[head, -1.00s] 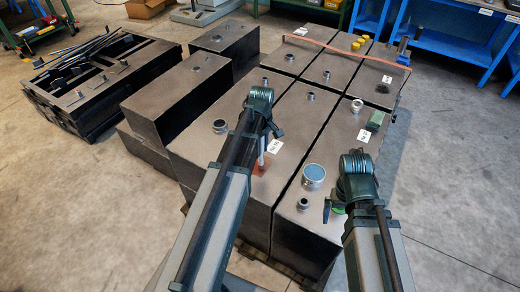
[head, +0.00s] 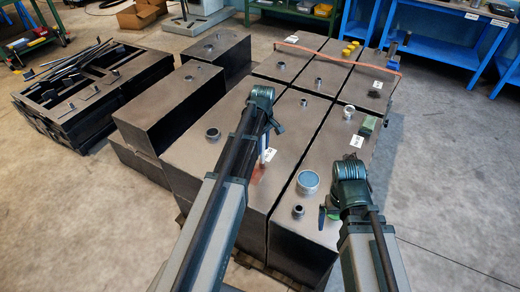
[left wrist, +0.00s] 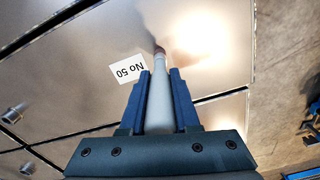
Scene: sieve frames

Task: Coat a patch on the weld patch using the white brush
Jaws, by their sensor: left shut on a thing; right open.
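My left gripper (head: 267,138) is shut on the white brush (left wrist: 160,95), whose pale handle stands between the fingers in the left wrist view. Its dark reddish tip points away from the gripper. The brush is also seen as a thin white piece in the head view (head: 268,156). A reddish-brown patch (head: 257,173), which looks like the weld patch, lies on a dark metal block close to the brush's lower end, partly hidden by my arm. Whether the bristles touch it I cannot tell. My right gripper (head: 331,207) is open, low at the right, near a small green thing partly hidden.
A blue-topped round metal piece (head: 308,182) and a small fitting (head: 298,211) sit on the front right block. Dark blocks (head: 190,95) fill the middle; bare floor (head: 445,190) lies right.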

